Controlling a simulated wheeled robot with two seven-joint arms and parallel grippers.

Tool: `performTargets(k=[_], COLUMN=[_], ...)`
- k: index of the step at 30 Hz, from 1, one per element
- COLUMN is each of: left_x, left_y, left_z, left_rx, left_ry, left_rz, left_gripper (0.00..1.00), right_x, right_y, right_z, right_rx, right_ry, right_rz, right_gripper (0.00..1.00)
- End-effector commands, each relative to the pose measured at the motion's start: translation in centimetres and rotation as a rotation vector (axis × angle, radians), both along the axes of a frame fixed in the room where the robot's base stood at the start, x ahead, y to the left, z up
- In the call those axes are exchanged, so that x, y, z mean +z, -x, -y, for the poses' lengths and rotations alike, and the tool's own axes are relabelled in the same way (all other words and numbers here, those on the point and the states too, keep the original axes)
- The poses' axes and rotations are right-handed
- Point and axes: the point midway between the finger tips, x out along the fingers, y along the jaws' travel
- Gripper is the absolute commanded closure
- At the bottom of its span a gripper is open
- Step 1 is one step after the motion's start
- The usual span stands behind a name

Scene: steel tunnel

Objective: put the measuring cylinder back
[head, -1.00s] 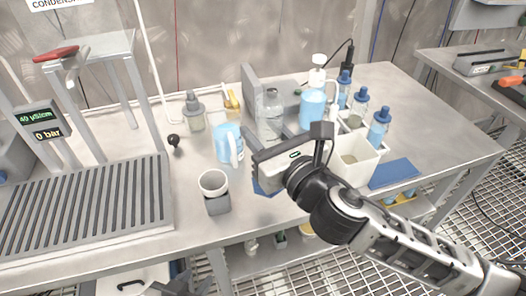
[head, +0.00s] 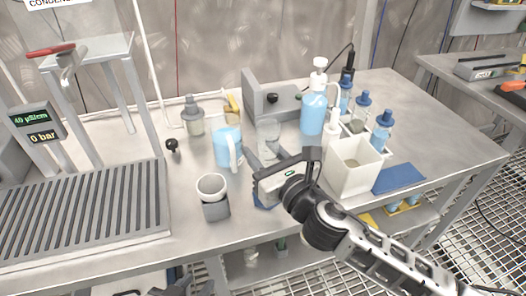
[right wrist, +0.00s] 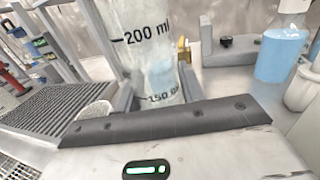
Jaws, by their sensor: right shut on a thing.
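The measuring cylinder (right wrist: 148,50) is clear, with dark "200 ml" and "150" marks in the right wrist view. It stands between the two fingers of my right gripper (right wrist: 158,88), which is shut on it. In the head view the cylinder (head: 267,140) shows faintly behind my right gripper (head: 283,163), right of the blue jug (head: 228,148). The gripper body hides its lower part, so I cannot tell whether its base touches the bench. My left gripper (head: 173,283) shows only partly at the bottom edge; its jaws are unclear.
A blue mat (head: 399,178) lies bare at the right. Beside it are a white square container (head: 352,172), blue-capped bottles (head: 381,133) and a blue pump bottle (head: 313,112). A cup in a grey holder (head: 214,200) stands left of my right gripper. A ribbed drainer (head: 85,215) fills the left.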

Motion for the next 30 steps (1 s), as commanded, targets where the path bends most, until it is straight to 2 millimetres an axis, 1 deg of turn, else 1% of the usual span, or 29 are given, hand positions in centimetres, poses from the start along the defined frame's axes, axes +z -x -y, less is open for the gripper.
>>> performTargets(k=[1,2,3,11,14,15,17,27,30], left_x=[-0.2,-0.1,-0.1,-0.2,0.1,-0.2,-0.2,-0.8,-0.9], left_y=[0.0,0.0,0.0,0.1,0.2,0.2,0.2,0.2,0.2], left_z=[0.0,0.0,0.0,-0.1,-0.1,-0.1,-0.1,-0.1,-0.1], left_rx=[0.001,0.001,0.001,0.001,0.001,0.001,0.000,-0.001,0.000], left_ry=[0.002,0.001,0.001,-0.001,-0.004,-0.005,-0.006,-0.001,0.003], left_rz=[0.000,-0.001,-0.001,-0.004,-0.006,-0.006,-0.007,-0.009,-0.007], left_gripper=[0.64,0.64,0.64,0.64,0.64,0.64,0.64,0.64,0.64], right_x=[-0.3,-0.2,-0.2,-0.1,0.4,0.1,0.0,-0.1,-0.1], right_y=[0.0,0.0,0.0,0.0,0.0,0.4,1.1,7.3,8.7], right_z=[0.0,0.0,0.0,0.0,0.0,0.3,0.8,4.5,5.3], right_rx=[0.000,0.000,0.000,0.000,0.000,-0.001,-0.001,0.000,-0.001], right_ry=[0.001,0.001,0.001,0.001,0.000,0.002,0.003,0.002,0.002], right_rz=[-0.001,-0.001,-0.001,-0.001,0.000,-0.003,-0.003,-0.003,-0.003], right_gripper=[0.58,0.50,0.39,0.39,0.39,0.39,0.39,0.39,0.39])
